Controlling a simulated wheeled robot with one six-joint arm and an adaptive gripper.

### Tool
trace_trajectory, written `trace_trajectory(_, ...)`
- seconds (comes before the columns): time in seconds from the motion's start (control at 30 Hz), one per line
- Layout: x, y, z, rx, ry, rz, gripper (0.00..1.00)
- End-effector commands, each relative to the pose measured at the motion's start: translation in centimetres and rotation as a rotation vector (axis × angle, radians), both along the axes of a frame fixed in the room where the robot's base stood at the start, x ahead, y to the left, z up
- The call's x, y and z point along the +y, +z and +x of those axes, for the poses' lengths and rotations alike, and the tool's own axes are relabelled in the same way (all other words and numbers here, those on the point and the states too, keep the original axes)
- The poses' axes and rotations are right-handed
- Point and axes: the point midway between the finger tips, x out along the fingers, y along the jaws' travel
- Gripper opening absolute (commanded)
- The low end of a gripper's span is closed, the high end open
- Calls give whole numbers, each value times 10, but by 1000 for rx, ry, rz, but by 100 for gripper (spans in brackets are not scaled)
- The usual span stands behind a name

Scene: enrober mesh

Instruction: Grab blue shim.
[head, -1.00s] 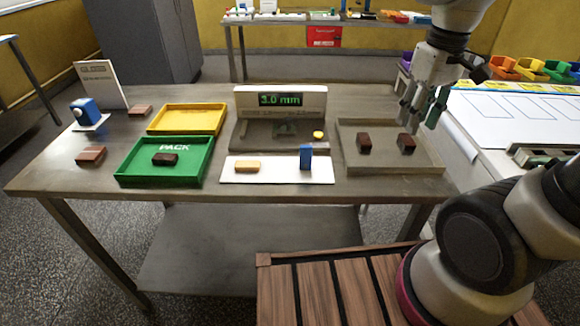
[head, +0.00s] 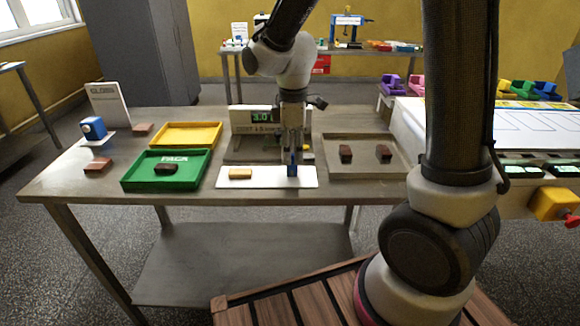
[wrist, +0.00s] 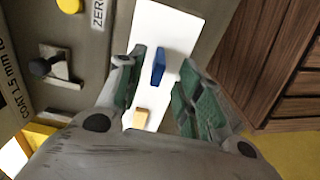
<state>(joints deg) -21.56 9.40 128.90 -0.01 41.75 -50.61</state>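The blue shim (head: 292,169) stands upright on the white mat (head: 262,183), toward its right end. My gripper (head: 291,153) points down right above it in the head view and partly covers it. In the wrist view the blue shim (wrist: 158,67) shows between and slightly beyond the two green-padded fingers. My gripper (wrist: 157,76) is open there, with a gap on both sides of the shim and nothing held. I cannot tell the exact height left between the fingertips and the shim.
A tan bar (head: 240,174) lies on the mat to the left. Behind stands the gauge (head: 262,118) with its display. A green PACK tray (head: 135,184) and a yellow tray (head: 212,126) are left; a grey tray (head: 365,139) with two brown pieces is right.

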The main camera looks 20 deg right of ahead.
Motion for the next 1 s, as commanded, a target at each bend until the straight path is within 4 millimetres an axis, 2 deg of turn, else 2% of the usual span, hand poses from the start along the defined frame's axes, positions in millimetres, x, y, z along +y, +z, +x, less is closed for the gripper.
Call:
trace_trajectory(0.3, 1, -47, 2, 3, -2, -1, 36)
trace_trajectory(0.43, 1, -55, 3, 0, -3, 0, 36)
trace_trajectory(0.6, 1, -55, 3, -1, -3, 1, 36)
trace_trajectory(0.67, 1, -55, 3, -1, -3, 1, 28)
trace_trajectory(0.8, 2, -55, 3, -1, -3, 0, 3)
trace_trajectory(0.83, 2, -55, 3, -1, -3, 0, 0)
trace_trajectory(1.0, 1, -55, 3, -1, -3, 1, 0)
